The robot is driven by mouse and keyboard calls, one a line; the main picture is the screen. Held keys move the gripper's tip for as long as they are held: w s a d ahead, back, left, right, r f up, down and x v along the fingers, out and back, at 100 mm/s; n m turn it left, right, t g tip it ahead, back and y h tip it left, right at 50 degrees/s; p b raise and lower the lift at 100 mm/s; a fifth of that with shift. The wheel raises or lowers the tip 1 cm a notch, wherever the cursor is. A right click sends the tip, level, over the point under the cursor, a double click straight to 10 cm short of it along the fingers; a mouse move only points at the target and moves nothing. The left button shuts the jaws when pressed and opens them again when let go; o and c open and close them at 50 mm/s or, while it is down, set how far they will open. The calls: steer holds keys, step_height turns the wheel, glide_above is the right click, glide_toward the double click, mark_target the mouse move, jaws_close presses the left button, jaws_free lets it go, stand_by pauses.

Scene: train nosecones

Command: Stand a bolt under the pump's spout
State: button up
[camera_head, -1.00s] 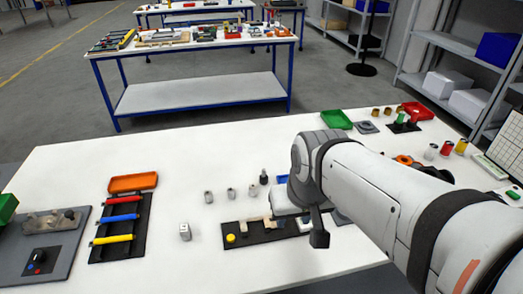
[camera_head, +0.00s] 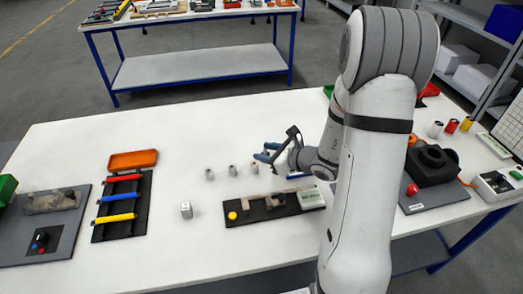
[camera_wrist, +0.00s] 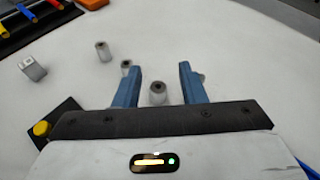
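Several small grey cylinders that look like the bolts stand upright on the white table: a left one (camera_head: 209,174), a middle one (camera_head: 232,169) and a right one (camera_head: 254,168). My gripper (camera_head: 267,152) is low over the table just beyond the right one. In the wrist view my gripper (camera_wrist: 160,68) is open, its blue fingers apart. A grey cylinder (camera_wrist: 157,92) shows between the fingers, not clasped. I cannot tell for sure which device is the pump, and no spout is clear.
A black plate (camera_head: 240,220) with a yellow button lies in front of the cylinders. A small white block (camera_head: 186,210) stands left. Farther left are a black rack with coloured bars, an orange tray (camera_head: 132,159) and a grey plate (camera_head: 35,246). A black device (camera_head: 432,165) stands right.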

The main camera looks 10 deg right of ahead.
mark_target(265, 153)
steer(key=d+f+m+h, duration=0.1)
steer(key=w+d+f+m+t, duration=0.1)
steer(key=d, duration=0.1)
steer(key=w+d+f+m+h, duration=0.1)
steer(key=shift+w+d+f+m+h, duration=0.1)
steer(key=shift+d+f+m+h, duration=0.1)
steer(key=shift+m+h, duration=0.1)
steer(key=shift+p+x, duration=1.2)
steer(key=shift+x, duration=2.65)
steer(key=shift+d+f, duration=0.1)
steer(key=shift+d, duration=0.1)
steer(key=shift+c, duration=0.3)
jaws_close()
